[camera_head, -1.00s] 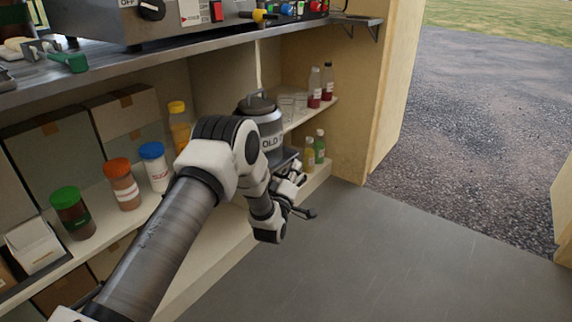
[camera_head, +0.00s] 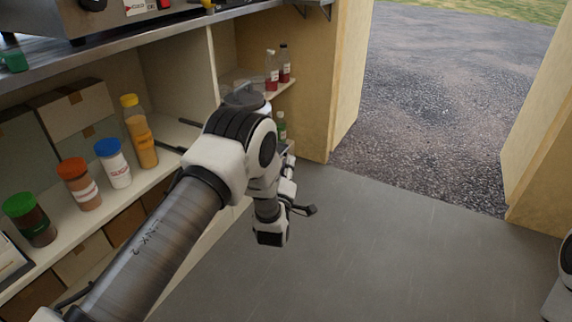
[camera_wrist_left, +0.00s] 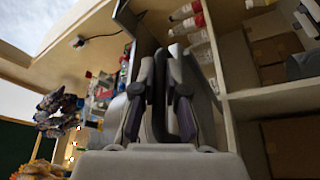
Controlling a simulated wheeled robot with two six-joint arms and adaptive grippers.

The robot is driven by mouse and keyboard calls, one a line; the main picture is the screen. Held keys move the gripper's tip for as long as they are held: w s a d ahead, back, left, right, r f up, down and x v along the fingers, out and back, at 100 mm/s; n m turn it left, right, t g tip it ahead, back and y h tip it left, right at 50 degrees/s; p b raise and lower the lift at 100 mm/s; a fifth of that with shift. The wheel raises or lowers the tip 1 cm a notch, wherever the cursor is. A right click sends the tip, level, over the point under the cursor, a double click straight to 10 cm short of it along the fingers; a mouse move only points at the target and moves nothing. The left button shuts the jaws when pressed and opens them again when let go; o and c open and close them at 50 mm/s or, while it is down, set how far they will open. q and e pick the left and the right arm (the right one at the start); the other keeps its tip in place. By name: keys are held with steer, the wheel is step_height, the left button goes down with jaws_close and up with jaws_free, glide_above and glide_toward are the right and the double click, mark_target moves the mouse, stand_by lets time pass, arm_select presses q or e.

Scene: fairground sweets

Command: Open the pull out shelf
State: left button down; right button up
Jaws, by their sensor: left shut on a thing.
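My left gripper (camera_head: 286,188) is low in front of the cabinet, at the right end of its shelves. In the left wrist view its two fingers (camera_wrist_left: 170,100) are close together, with a grey part between them. I take that part to be the pull out shelf's front, but the arm hides it in the head view. The shelf's grey pot (camera_head: 243,98) shows only its top above my arm. Dark thin rails (camera_head: 170,149) show left of the arm, reaching back into the cabinet. My right gripper is out of view.
Several capped jars, including a blue-lidded one (camera_head: 114,165), stand on the white shelf at left. Red bottles (camera_head: 272,72) and a green bottle (camera_head: 280,127) stand behind the gripper. The grey floor (camera_head: 380,240) is clear. A wooden wall (camera_head: 345,75) borders the opening.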

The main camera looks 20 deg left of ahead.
arm_select(q)
steer(key=c, duration=1.2)
jaws_free()
steer(key=v, duration=1.2)
steer(key=shift+a, duration=0.1)
